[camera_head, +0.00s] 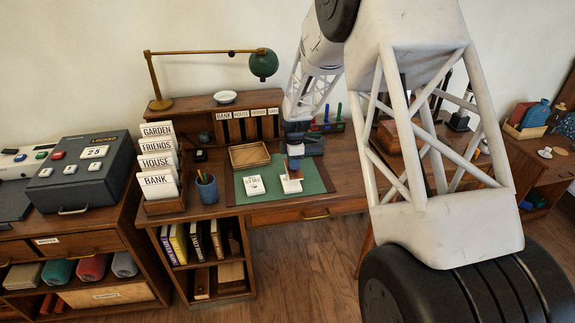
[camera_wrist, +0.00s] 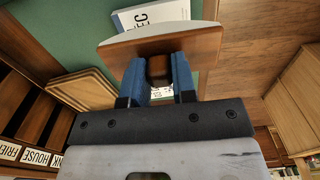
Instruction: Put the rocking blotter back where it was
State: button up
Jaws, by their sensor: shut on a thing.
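The rocking blotter (camera_wrist: 205,50) has a wooden top with a knob (camera_wrist: 158,68) and a pale curved underside. In the wrist view the two blue fingers of my gripper (camera_wrist: 159,82) are shut on its knob. In the head view my gripper (camera_head: 295,152) is over the right part of the green desk mat (camera_head: 240,203), and the blotter (camera_head: 295,174) is below it, small and partly hidden. A white card (camera_head: 291,186) shows just under the blotter. I cannot tell whether the blotter touches anything below.
A second white card (camera_head: 254,186) lies on the mat's left. A wooden tray (camera_head: 249,155) stands behind it, and a blue pencil cup (camera_head: 207,190) and labelled card rack (camera_head: 158,186) stand left.

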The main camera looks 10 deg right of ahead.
jog(key=shift+s+d+f, duration=0.1)
jog(key=shift+f, duration=0.25)
jog(key=w, duration=0.5)
jog(key=w+f, duration=0.1)
jog(key=w, duration=1)
jog(key=shift+d+f, duration=0.15)
jog(key=shift+f, duration=0.05)
jog(key=shift+f, duration=1.75)
jog(key=shift+f, duration=0.1)
jog(key=o, duration=0.9)
